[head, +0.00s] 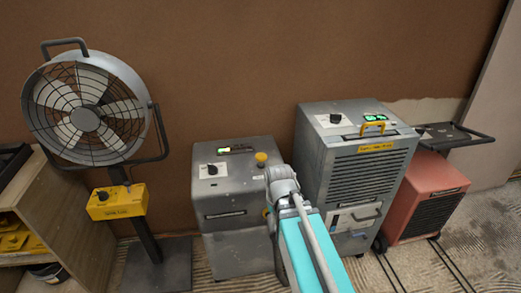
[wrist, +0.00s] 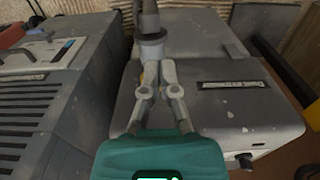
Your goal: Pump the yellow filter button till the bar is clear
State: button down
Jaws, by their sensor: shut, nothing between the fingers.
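The yellow button (head: 261,158) stands on the top right of the grey machine (head: 222,190) in the head view. A dark display bar (head: 237,149) on its top is lit green at its left end. My gripper is mostly hidden by my arm in the head view, right of the button. In the wrist view my gripper (wrist: 152,72) is shut and empty, its fingers at a grey cylindrical part. Small yellow patches show at the fingers; I cannot tell what they belong to. Contact with the button is not visible.
A black knob (head: 212,170) sits left of the button. A taller grey dehumidifier (head: 365,165) stands close on the right, with a red heater (head: 425,195) beyond it. A fan (head: 88,115) with a yellow box (head: 117,202) stands left. A brown wall is behind.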

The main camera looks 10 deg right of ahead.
jog(key=w+r+t+p, duration=0.3)
jog(key=w+r+p, duration=1.6)
jog(key=w, duration=0.5)
jog(key=shift+w+d+r, duration=0.15)
jog(key=shift+d+r, duration=0.1)
jog(key=shift+r, duration=0.7)
jog(key=shift+f, duration=0.2)
jog(key=b, duration=1)
send_over(261, 155)
jog(key=f, duration=0.9)
jog(key=shift+s+f, duration=0.3)
jog(key=shift+f, duration=0.1)
jog(key=shift+f+b, duration=1.7)
